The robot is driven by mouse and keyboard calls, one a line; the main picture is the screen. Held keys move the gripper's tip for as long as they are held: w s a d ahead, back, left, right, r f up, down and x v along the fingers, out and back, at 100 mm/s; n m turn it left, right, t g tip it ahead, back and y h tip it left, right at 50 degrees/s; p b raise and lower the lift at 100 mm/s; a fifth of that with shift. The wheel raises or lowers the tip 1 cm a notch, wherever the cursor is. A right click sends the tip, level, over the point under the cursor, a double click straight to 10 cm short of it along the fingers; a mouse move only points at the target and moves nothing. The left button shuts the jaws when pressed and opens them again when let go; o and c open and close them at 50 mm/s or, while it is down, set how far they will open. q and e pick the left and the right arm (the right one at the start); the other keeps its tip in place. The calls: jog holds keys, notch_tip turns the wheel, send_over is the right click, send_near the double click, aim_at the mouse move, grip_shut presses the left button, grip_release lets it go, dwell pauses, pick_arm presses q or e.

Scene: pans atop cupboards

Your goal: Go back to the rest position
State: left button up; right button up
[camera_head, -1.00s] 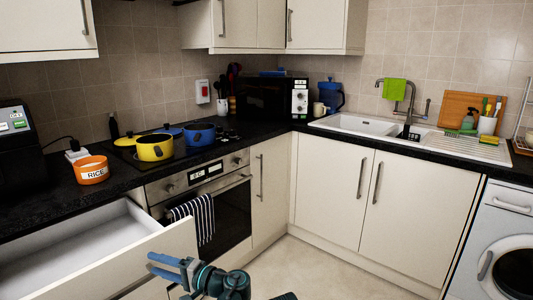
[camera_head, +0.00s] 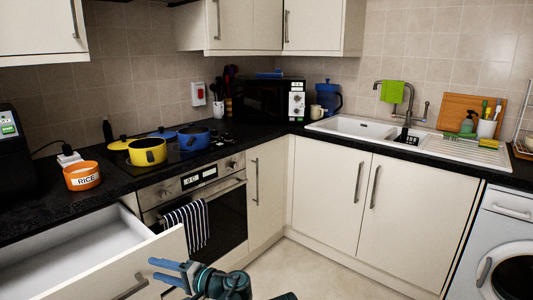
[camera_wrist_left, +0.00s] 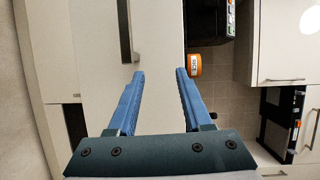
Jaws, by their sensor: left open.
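My left gripper (camera_head: 168,270) is low in the middle of the head view, in front of the open drawer's front panel. Its two blue fingers (camera_wrist_left: 158,98) show in the left wrist view, spread apart with nothing between them. The white drawer (camera_head: 75,248) under the left worktop is pulled out and looks empty inside. Its front and handle (camera_wrist_left: 124,30) show near the fingers in the wrist view. My right gripper is not in view.
On the hob stand a yellow pot (camera_head: 147,151) and a blue pot (camera_head: 194,138). An orange RICE bowl (camera_head: 82,176) sits on the worktop. A striped towel (camera_head: 186,228) hangs on the oven (camera_head: 222,205). The floor (camera_head: 315,270) ahead is clear.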

pick_arm(q)
jog(key=s+d+r+g+h+p, duration=0.2)
jog(key=s+d+h+p, duration=0.4)
jog(key=d+p, duration=0.4)
jog(key=s+d+r+g+h+p, duration=0.3)
jog(key=s+d+h+p, duration=0.4)
jog(key=p, duration=0.8)
jog(key=d+h, duration=0.2)
jog(key=d, duration=0.2)
jog(key=shift+d+g, duration=0.25)
jog(key=shift+g, duration=0.05)
jog(key=shift+a, duration=0.1)
